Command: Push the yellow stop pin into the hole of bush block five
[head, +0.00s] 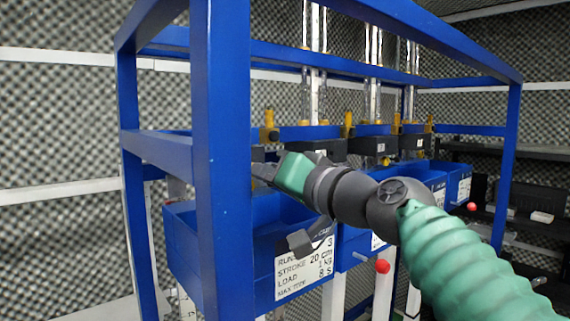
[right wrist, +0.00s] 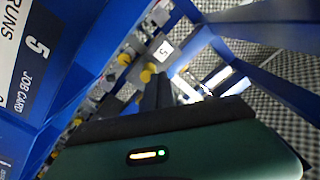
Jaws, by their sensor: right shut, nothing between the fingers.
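My right gripper (head: 264,170) reaches in from the right in the head view, in front of the blue frame, with its fingers shut and empty. Its dark fingers (right wrist: 152,92) also show in the right wrist view. Beyond them is a white plate marked 5 (right wrist: 163,50), which seems to be on bush block five; its hole cannot be made out. Yellow round parts, one a yellow knob (right wrist: 124,59), lie near the fingers; I cannot tell which is the stop pin. In the head view a yellow upright part (head: 268,126) stands just above the gripper. My left gripper is out of view.
A thick blue post (head: 222,150) stands just left of the gripper. Blue bins (head: 190,240) with cards hang below, one reading 3 runs. Dark blocks (head: 378,147) with clear tubes line the rail to the right. A red ball (head: 382,266) sticks out in front.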

